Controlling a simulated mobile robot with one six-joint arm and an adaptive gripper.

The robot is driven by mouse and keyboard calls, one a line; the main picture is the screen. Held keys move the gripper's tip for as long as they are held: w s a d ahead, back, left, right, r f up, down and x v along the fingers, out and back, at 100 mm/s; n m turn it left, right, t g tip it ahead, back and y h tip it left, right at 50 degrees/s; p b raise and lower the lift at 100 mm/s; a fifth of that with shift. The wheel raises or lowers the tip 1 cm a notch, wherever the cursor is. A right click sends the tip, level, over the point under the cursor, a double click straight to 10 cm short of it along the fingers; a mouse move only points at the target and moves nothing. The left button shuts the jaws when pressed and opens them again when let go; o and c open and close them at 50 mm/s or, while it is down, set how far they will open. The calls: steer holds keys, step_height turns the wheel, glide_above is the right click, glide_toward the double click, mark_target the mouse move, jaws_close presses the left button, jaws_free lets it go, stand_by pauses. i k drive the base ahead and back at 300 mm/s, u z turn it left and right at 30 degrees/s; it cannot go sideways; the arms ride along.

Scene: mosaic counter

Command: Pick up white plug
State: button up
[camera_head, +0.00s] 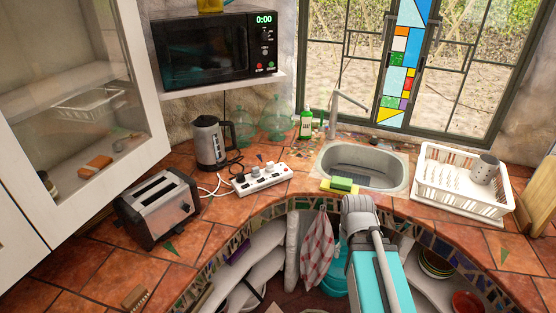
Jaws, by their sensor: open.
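A white power strip (275,178) lies on the tiled counter between the toaster and the sink. A small white plug (254,173) appears to sit upright on its upper face, left of the middle; it is too small to make out clearly. Darker plugs stand close to it on the strip. My arm rises from the bottom edge, right of centre, with teal and grey links. Its upper grey part is in front of the counter's edge below the sink, apart from the strip. I cannot make out my gripper's fingers in this view.
A metal toaster (158,207) stands left of the strip, a kettle (209,143) behind it. A green sponge (342,184) lies by the sink (389,178). A white dish rack (446,183) holds a grey mug (484,169). White cords run left of the strip. A towel (317,250) hangs below.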

mark_target(270, 168)
steer(key=u, duration=0.05)
steer(key=i, duration=0.85)
